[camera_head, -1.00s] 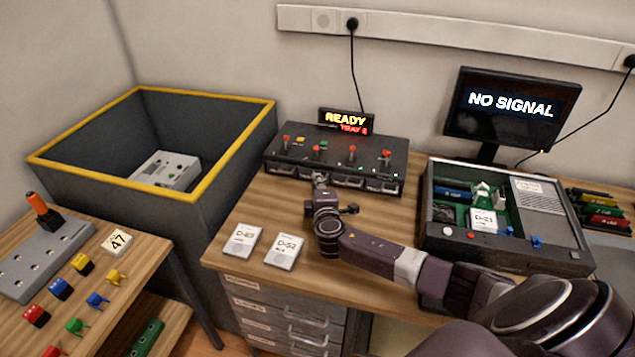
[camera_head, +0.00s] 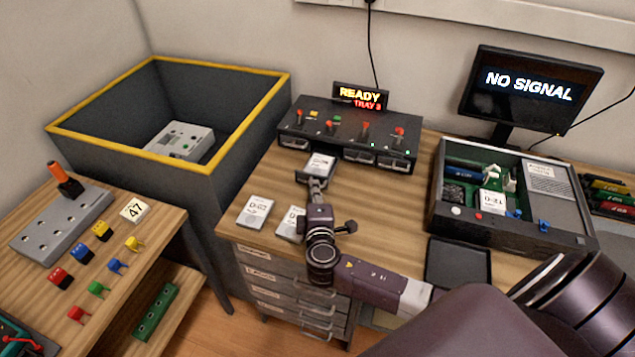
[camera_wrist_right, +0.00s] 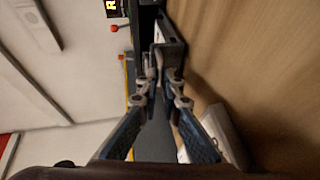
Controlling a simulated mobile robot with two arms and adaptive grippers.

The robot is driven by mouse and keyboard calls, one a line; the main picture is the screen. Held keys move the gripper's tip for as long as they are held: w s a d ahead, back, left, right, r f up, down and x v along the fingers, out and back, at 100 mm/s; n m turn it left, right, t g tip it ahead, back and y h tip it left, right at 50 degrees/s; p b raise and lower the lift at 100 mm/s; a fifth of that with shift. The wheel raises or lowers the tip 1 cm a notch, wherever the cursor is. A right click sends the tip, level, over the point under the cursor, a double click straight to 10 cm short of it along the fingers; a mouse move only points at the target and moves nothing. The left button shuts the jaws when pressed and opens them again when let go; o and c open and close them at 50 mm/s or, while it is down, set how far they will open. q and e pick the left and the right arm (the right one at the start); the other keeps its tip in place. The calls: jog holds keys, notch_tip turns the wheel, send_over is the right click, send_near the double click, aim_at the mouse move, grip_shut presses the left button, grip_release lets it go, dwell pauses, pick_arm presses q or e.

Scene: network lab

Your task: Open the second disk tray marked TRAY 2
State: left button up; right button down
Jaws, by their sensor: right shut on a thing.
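The black disk unit (camera_head: 345,122) stands at the back of the wooden desk, with a row of trays along its front. The second tray from the left (camera_head: 314,178) is slid out toward me, and a white labelled disk (camera_head: 321,164) lies in it. The other trays sit in the unit's front. My right gripper (camera_head: 317,186) is shut on the front handle of this tray. In the right wrist view my right gripper (camera_wrist_right: 165,80) has its fingertips at the dark tray front (camera_wrist_right: 170,45). The tray's marking is not readable. My left gripper is not in view.
Two white disks (camera_head: 256,211) lie on the desk left of and under my right wrist. A lit READY sign (camera_head: 360,97) stands behind the unit. An open chassis (camera_head: 515,205) and a black tray (camera_head: 457,263) are at right. A yellow-rimmed bin (camera_head: 100,140) is at left.

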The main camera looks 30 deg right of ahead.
jog(key=c, duration=2.1)
grip_release()
jog(key=v, duration=1.2)
jog(key=shift+a, duration=0.1)
